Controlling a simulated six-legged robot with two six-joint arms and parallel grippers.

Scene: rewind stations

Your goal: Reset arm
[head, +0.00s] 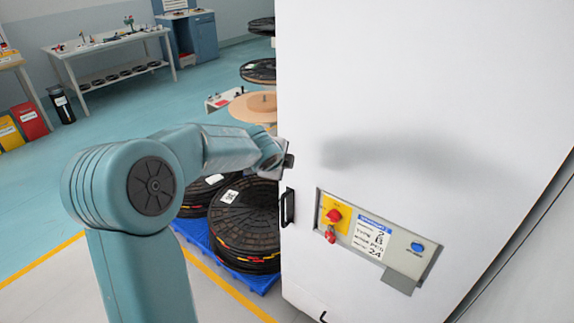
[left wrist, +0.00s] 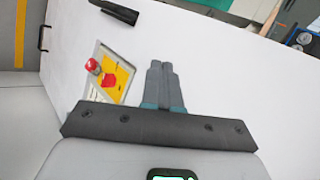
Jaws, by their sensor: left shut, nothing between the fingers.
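My left arm comes in from the left in the head view and reaches to the edge of a tall white cabinet (head: 420,90). My left gripper (head: 289,160) is near that edge, above the black handle (head: 287,207). In the left wrist view the gripper's two fingers (left wrist: 161,70) are together and empty, in front of the white cabinet face (left wrist: 220,70). A red button on a yellow plate (head: 334,214) is on the cabinet's recessed panel; it also shows in the left wrist view (left wrist: 93,65), left of the fingers. My right gripper is in neither view.
A blue button (head: 417,247) and a label (head: 371,236) are on the same panel. Black reels (head: 247,222) are stacked on a blue pallet (head: 262,282) behind the arm. A workbench (head: 110,45) stands at the back left. The blue floor between is open.

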